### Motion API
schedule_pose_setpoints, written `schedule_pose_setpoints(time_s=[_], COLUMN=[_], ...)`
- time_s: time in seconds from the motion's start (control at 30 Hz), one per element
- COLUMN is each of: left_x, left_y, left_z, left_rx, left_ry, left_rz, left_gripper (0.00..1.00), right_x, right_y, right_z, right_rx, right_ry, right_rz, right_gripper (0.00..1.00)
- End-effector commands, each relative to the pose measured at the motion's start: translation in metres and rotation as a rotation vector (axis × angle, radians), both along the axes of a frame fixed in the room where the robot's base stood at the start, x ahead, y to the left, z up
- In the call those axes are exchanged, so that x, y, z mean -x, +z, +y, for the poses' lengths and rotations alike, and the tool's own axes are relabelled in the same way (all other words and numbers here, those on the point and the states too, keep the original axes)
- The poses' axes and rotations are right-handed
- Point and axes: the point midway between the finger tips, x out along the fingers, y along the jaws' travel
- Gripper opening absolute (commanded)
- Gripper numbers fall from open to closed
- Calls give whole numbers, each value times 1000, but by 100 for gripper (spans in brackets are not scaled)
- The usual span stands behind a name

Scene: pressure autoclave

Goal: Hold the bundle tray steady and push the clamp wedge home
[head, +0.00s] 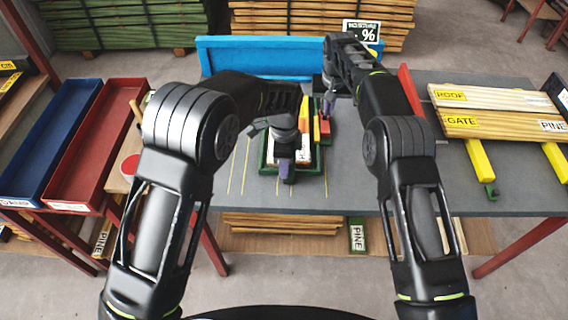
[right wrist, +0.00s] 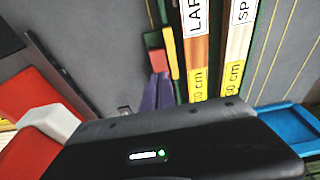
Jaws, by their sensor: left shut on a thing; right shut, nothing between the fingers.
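The green bundle tray (head: 318,158) lies on the grey bench with labelled boards in it. My left gripper (head: 285,168) is at its front edge, shut on the tray, though its own hand hides part of the grip. A red and yellow block (head: 324,127), which looks like the clamp wedge, sits at the tray's right side; it also shows in the right wrist view (right wrist: 157,62). My right gripper (head: 329,104) is shut and empty at the far end of that block. Its purple fingertips (right wrist: 157,92) are close to the block's red end; I cannot tell whether they touch.
A blue bin (head: 255,57) stands along the bench's back. At right lie boards marked ROOF and GATE (head: 480,124) on yellow supports (head: 480,160). A red tray (head: 97,150) and a blue tray (head: 50,150) stand at left. The bench front is clear.

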Motion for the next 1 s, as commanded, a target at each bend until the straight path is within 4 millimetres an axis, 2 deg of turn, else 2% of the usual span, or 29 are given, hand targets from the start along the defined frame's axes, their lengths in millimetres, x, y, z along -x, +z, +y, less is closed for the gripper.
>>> schedule_pose_setpoints(time_s=[0.1,0.33,1.0], left_x=[0,0,0], left_y=[1,1,1], left_z=[0,0,0], left_rx=[1,1,1], left_ry=[0,0,0], left_rz=[-1,-1,-1], left_gripper=[0,0,0], right_x=[0,0,0], right_y=[-15,-32,-33], right_z=[0,0,0], right_rx=[0,1,0], right_ry=[-1,-1,0], right_rz=[2,1,0], right_gripper=[0,0,0])
